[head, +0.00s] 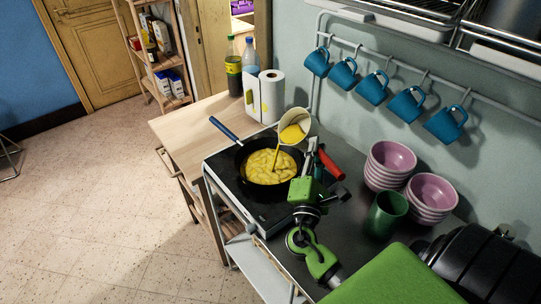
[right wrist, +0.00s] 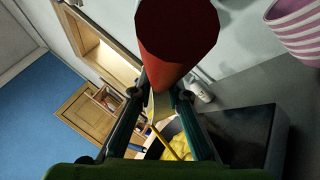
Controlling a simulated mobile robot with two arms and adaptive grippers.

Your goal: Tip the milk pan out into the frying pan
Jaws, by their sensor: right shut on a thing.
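The milk pan (head: 311,121) is cream with a red handle (head: 330,165). It is tilted above the frying pan, and a yellow stream runs from its rim. The dark frying pan (head: 240,157), with a blue handle (head: 226,129), stands on the hob and holds lumpy yellow food (head: 268,168). My right gripper (head: 312,149) is shut on the milk pan by its handle. In the right wrist view the red handle (right wrist: 178,40) fills the top centre, between and above the fingers (right wrist: 160,95), and partly hides the pan. My left gripper is not in view.
Pink-striped bowls (head: 390,160) and a green cup (head: 387,213) stand right of the hob (head: 225,178). Blue mugs (head: 371,88) hang on the wall rail. A paper towel roll (head: 271,95) and bottles (head: 233,75) stand behind the frying pan. The wooden counter (head: 188,125) at left is clear.

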